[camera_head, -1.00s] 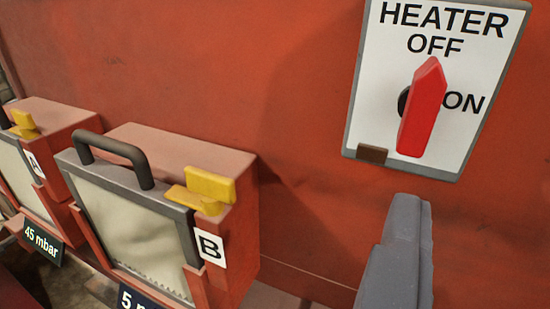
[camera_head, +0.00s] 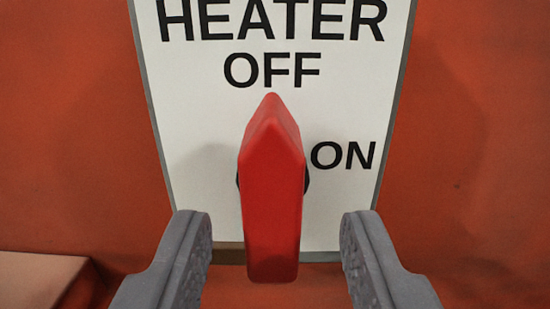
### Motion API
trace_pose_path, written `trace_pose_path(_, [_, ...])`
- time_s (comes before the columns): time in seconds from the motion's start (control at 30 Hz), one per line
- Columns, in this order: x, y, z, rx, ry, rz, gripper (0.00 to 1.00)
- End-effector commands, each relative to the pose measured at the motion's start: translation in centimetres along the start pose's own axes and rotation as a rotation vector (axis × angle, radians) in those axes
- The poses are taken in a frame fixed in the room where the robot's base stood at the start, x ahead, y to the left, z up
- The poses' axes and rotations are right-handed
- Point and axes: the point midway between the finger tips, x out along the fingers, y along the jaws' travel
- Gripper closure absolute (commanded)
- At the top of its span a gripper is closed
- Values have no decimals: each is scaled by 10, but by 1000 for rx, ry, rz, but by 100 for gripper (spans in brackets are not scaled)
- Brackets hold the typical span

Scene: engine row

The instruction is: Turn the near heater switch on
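The red heater switch (camera_head: 272,200) stands out from a white panel (camera_head: 205,120) marked HEATER, with OFF above the switch and ON to its right. Its pointed end is up, toward OFF. My gripper (camera_head: 275,240) is open, with one grey finger to the left and one to the right of the switch's lower part. Both fingers appear apart from the switch, with a clear gap on each side. The fingers cover the lower corners of the panel.
The panel is on a red wall (camera_head: 470,130), which is bare on both sides of it. The top of a reddish box (camera_head: 40,275) shows at the lower left. No obstacle shows between my fingers and the switch.

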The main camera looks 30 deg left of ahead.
Motion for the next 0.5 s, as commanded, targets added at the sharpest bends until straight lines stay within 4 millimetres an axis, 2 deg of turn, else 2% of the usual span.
trace_pose_path(0.2, [19,0,-2,-2,2,-1,60])
trace_pose_path(0.5, [23,-1,-1,-2,0,-1,60])
